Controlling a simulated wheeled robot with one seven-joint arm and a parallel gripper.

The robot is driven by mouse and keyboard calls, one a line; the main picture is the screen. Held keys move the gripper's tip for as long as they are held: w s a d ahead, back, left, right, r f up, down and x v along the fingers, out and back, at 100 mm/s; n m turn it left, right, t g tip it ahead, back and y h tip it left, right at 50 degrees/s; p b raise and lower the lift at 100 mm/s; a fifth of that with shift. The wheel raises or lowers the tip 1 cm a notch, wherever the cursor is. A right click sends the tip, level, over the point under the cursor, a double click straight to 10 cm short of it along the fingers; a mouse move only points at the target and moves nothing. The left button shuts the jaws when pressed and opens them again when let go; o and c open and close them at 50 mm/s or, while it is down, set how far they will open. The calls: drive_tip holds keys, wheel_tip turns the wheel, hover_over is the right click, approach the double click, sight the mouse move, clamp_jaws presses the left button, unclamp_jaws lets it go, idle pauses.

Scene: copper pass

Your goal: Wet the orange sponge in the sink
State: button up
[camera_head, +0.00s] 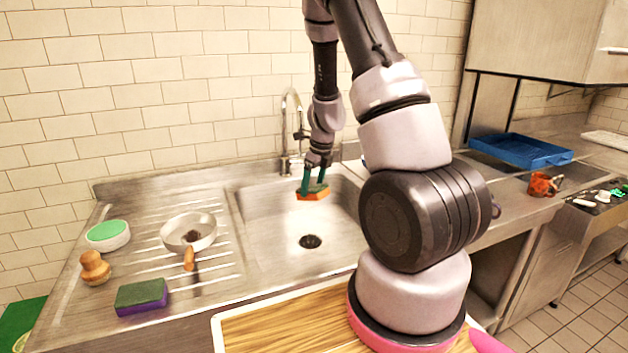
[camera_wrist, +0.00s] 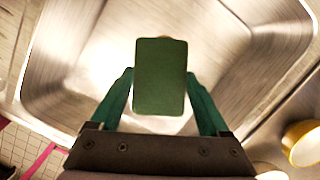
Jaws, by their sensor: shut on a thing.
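The orange sponge (camera_head: 313,194), with a green top face, is held in my gripper (camera_head: 313,182) above the sink basin (camera_head: 270,236). In the wrist view the sponge's green face (camera_wrist: 160,76) shows between the green fingers of my gripper (camera_wrist: 160,92), over the bare metal basin (camera_wrist: 80,66). The gripper is shut on the sponge's sides. The sponge is in the back part of the basin, near the curved tap (camera_head: 289,125). I cannot see any water running. The drain (camera_head: 310,241) is in the basin floor, in front of the sponge.
On the drainboard left of the sink are a white strainer (camera_head: 189,230), a green-and-purple sponge (camera_head: 141,296), a wooden-handled brush (camera_head: 95,268) and a green-topped round tub (camera_head: 108,235). A blue tray (camera_head: 520,149) and an orange mug (camera_head: 541,184) stand at right. A wooden board (camera_head: 285,325) lies in front.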

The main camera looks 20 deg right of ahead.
sight(310, 188)
drive_tip(key=s+d+x, duration=0.1)
drive_tip(key=s+x, duration=0.1)
drive_tip(key=x, duration=0.9)
drive_tip(key=shift+d+f, duration=0.15)
drive_tip(key=shift+f, duration=0.45)
drive_tip(key=shift+s, duration=0.1)
drive_tip(key=shift+w+a+r+v, duration=0.15)
drive_tip(key=shift+w+v, duration=0.25)
drive_tip(key=shift+v, duration=1.6)
drive_tip(key=shift+w+a+r+v, duration=0.1)
drive_tip(key=shift+w+a+v, duration=0.2)
drive_tip(key=shift+v, duration=1.7)
drive_tip(key=shift+w+a+r+v, duration=0.15)
drive_tip(key=shift+w+v, duration=0.3)
drive_tip(key=shift+v, duration=1.5)
drive_tip(key=shift+w+v, duration=0.15)
drive_tip(key=shift+v, duration=0.6)
drive_tip(key=shift+w+v, duration=0.15)
drive_tip(key=shift+v, duration=0.55)
drive_tip(key=shift+a+r, duration=0.2)
drive_tip(key=shift+r, duration=0.3)
drive_tip(key=shift+s, duration=0.15)
